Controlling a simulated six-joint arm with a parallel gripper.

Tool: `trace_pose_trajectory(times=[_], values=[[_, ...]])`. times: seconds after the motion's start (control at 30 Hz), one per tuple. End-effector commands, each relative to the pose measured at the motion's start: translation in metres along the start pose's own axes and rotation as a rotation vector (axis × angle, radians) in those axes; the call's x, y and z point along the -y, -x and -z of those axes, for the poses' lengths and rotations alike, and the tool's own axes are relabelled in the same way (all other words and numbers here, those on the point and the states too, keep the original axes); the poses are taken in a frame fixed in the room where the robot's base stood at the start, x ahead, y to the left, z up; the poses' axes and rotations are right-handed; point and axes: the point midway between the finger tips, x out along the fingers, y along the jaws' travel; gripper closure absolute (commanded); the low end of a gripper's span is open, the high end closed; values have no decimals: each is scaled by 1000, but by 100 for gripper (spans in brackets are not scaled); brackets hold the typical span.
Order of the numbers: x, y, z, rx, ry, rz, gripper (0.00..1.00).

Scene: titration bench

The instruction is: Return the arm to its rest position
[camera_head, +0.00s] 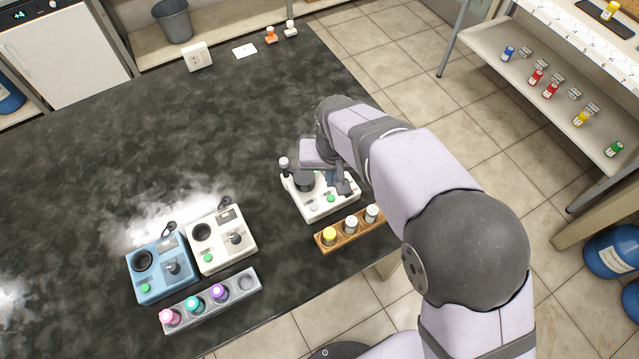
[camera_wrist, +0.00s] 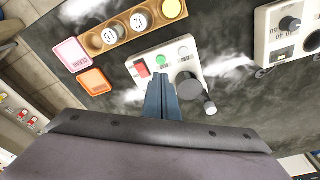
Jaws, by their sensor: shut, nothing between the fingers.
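My gripper (camera_head: 343,186) is above the white titration device (camera_head: 322,209) at the right part of the dark bench. In the wrist view its two blue-grey fingers (camera_wrist: 161,82) are together with nothing between them. The fingertips overlap the white device (camera_wrist: 150,66) in that view; I cannot tell whether they touch it. The device shows a green button, a red switch and a dark round knob or plate. My arm reaches in from the lower right and hides part of the device and bench in the head view.
A wooden rack (camera_head: 328,243) with several capped vials stands close in front of the device. A blue device (camera_head: 155,276), a cream device (camera_head: 232,251) and a grey vial rack (camera_head: 245,285) stand to the left. The bench's back middle is clear.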

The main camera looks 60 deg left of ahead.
Motion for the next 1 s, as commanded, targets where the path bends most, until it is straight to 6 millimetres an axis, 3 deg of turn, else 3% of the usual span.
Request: trace_pose_trajectory(times=[0.13,0.67,0.77,0.87,1.0], values=[[0,9,2,0,0,0,100],[-4,10,2,1,-6,-1,100],[-21,12,1,5,-30,-6,100],[-55,18,-1,10,-78,-15,100],[-127,31,-17,26,-186,-32,100]])
